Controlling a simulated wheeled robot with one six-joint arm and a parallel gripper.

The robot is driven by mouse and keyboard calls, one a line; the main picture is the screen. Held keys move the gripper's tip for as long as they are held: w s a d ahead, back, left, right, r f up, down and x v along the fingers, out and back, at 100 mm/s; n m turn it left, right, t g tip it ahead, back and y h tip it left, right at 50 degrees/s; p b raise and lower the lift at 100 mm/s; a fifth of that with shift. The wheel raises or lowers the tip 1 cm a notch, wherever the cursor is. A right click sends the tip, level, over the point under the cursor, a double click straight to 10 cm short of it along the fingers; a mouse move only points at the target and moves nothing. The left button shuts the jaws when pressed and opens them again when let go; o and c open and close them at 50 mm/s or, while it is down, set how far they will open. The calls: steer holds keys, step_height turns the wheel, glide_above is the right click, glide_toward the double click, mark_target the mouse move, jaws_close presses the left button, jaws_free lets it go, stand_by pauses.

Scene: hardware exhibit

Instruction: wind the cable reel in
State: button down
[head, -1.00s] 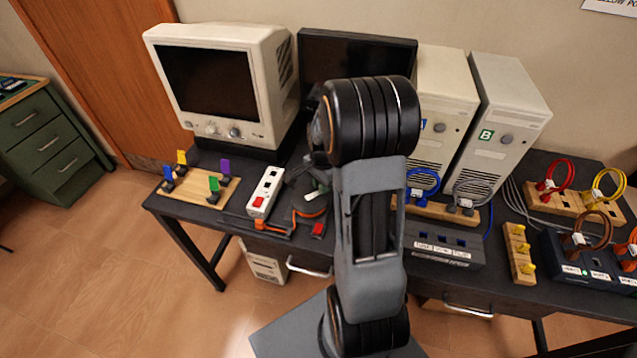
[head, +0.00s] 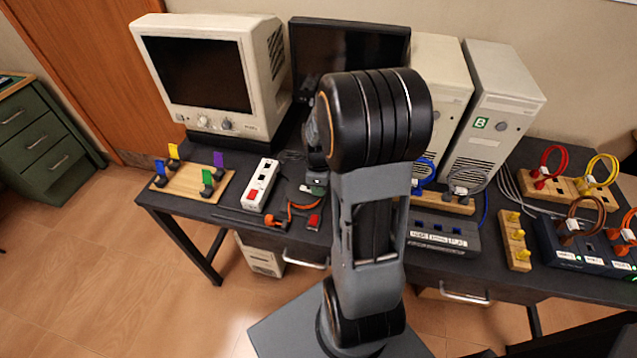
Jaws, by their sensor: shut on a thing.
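The cable reel (head: 311,190) is on the desk just left of my arm in the head view. Only a small part of it shows, and my arm hides the rest. Its orange cable (head: 290,211) runs left across the desk to an orange plug end (head: 275,222) near the front edge. My gripper (head: 316,178) points down at the reel and is shut on part of it. The fingertips are mostly hidden, so the exact part held cannot be made out.
A white power strip (head: 259,186) with a red switch lies left of the reel. A red block (head: 314,222) sits in front. A wooden board with coloured tabs (head: 191,184) is further left. Behind stand an old monitor (head: 205,75) and a dark screen (head: 345,60).

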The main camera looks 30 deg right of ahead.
steer(key=shift+s+a+m, duration=0.15)
steer(key=shift+a+m, duration=0.1)
steer(key=shift+m, duration=0.45)
steer(key=shift+s+a+m, duration=0.15)
steer(key=shift+a+m, duration=0.05)
steer(key=shift+m, duration=0.5)
steer(key=c, duration=1.1)
jaws_free()
steer(key=shift+a, duration=0.1)
steer(key=shift+o, duration=0.2)
step_height(320, 180, up, 14)
